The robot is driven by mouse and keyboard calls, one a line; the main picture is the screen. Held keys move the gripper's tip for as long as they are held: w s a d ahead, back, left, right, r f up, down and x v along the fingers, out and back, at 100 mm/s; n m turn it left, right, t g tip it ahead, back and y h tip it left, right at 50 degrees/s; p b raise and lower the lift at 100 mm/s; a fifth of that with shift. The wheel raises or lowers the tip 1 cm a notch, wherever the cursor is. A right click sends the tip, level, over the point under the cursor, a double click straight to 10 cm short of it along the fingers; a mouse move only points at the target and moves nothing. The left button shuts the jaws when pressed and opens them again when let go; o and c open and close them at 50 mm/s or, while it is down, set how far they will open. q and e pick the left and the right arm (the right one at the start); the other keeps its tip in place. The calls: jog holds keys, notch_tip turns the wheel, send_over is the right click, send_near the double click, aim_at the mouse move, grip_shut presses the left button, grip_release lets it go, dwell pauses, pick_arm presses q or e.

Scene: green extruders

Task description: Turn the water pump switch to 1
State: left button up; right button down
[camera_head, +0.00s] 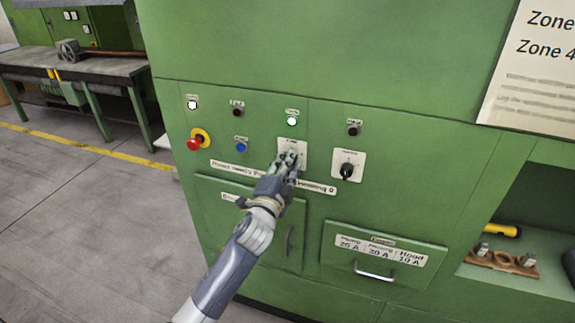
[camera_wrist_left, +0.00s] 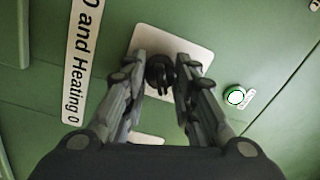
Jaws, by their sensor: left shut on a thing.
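A black rotary switch knob (camera_wrist_left: 160,73) sits on a white square plate (camera_wrist_left: 192,54) on the green machine front. In the head view the same plate (camera_head: 301,150) is partly hidden by my left gripper (camera_head: 289,158). My left gripper (camera_wrist_left: 159,82) has its two fingers on either side of the knob and is shut on it. The plate's lettering is too small to read, so I cannot tell which position the knob points to. A second black knob (camera_head: 346,171) on a white plate stands to the right, untouched. My right gripper is not in view.
A red emergency button (camera_head: 194,143), a blue button (camera_head: 241,147) and a lit green-rimmed lamp (camera_head: 292,121) surround the switch. A long label strip (camera_head: 317,187) runs just below. A drawer with a metal handle (camera_head: 374,274) is at lower right. A workbench (camera_head: 75,67) stands at far left.

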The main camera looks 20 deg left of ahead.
pick_arm(q)
jog(key=o, duration=1.1)
jog(key=shift+c, duration=0.2)
jog(key=shift+d, duration=0.1)
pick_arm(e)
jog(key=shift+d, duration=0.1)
pick_arm(q)
jog(key=s, duration=1.2)
jog(key=shift+f, duration=0.25)
jog(key=shift+f, duration=0.15)
